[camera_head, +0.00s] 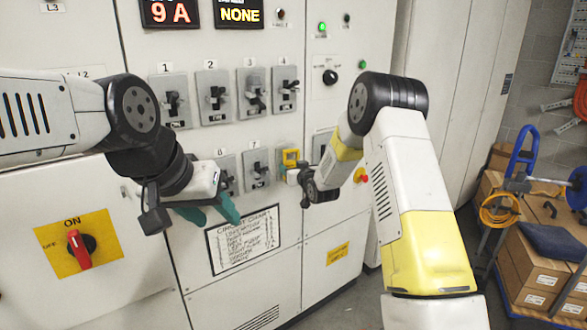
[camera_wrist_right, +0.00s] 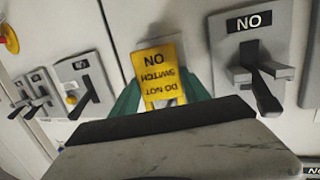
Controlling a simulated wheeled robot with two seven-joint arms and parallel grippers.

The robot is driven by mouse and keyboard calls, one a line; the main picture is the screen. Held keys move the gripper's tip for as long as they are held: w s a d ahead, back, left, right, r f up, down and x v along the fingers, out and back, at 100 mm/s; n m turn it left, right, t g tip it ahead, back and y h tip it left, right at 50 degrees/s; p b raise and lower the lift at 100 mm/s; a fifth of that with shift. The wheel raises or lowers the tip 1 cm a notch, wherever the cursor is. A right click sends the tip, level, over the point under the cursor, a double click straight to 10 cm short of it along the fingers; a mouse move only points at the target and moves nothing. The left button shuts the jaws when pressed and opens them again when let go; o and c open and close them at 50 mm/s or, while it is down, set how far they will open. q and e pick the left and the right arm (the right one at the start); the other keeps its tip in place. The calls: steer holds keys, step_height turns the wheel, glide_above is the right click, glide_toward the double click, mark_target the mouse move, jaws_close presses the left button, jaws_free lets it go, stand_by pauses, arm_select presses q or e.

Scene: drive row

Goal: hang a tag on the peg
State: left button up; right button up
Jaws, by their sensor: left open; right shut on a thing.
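A yellow tag (camera_wrist_right: 158,70) with black lettering is between the teal fingers of my right gripper (camera_wrist_right: 161,97), which is shut on it. The tag reads upside down in the right wrist view. In the head view the tag (camera_head: 291,156) is in front of the cabinet, between switch 7 and the switch to its right. It overlaps a grey plate behind it; I cannot tell whether it touches. I cannot make out the peg, which may be hidden behind the tag. My left gripper (camera_head: 209,212) is open and empty in front of the cabinet, above the circuit chart.
Grey lever switches (camera_head: 255,90) line the cabinet in two rows. A red rotary handle (camera_head: 77,248) on a yellow plate is at lower left. A circuit chart (camera_head: 243,239) hangs below the switches. Boxes (camera_head: 527,262) and a blue-handled cart stand at right.

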stand_by(0.3)
steer(key=o, duration=1.4)
steer(key=shift+s, duration=0.1)
steer(key=s+d+r+m+g+h, duration=0.1)
steer(key=s+d+r, duration=0.3)
steer(key=s, duration=0.4)
steer(key=s+d+r+g+h, duration=0.1)
steer(key=s+d+r+g, duration=0.1)
steer(key=s+d+r, duration=0.4)
steer(key=s+d+r+m+g+h, duration=0.1)
steer(key=s+d+r, duration=0.2)
steer(key=s, duration=0.6)
steer(key=s+d+g, duration=0.1)
steer(key=s, duration=0.7)
steer(key=s+m+g, duration=0.1)
steer(key=s+g, duration=0.1)
steer(key=s, duration=0.7)
steer(key=s+d+g, duration=0.1)
steer(key=s+g, duration=0.1)
steer(key=s, duration=0.7)
steer(key=shift+d+r+m+h, duration=0.15)
steer(key=shift+d+m+h, duration=0.15)
steer(key=shift+d, duration=0.05)
